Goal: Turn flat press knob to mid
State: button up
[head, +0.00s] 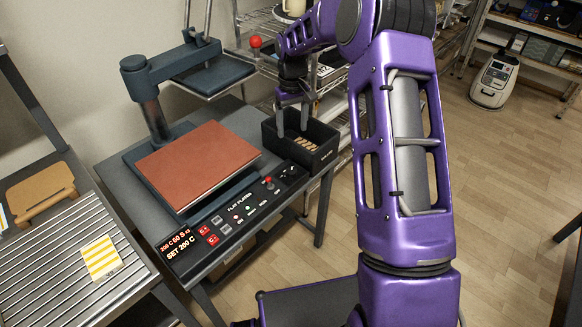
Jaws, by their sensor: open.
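The flat press stands on a dark table at left, with a red-brown pad (195,163) on its lower bed. Its black control panel (236,217) reads "FLAT PLATEN" and "SET 200 C". A small dark knob (287,171) with light marks around it sits at the panel's right end; its pointer setting is too small to read. My gripper (293,122) is open, pointing down above and partly into a black open box (322,153) just behind the knob. The fingertips are apart from the knob, beyond it in the picture. Nothing shows between the fingers.
A small red-topped switch (268,181) stands beside the knob. The upper platen (212,74) is swung up, with a red ball handle (255,42). Small brown pieces (305,144) lie in the black box. A wire shelf rises behind. My purple arm covers the picture's middle right.

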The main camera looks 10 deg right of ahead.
aim_at(292, 171)
notch_tip(292, 171, down, 17)
jog(key=shift+f+b, duration=0.1)
jog(key=shift+b, duration=0.4)
jog(key=shift+c, duration=0.2)
grip_shut()
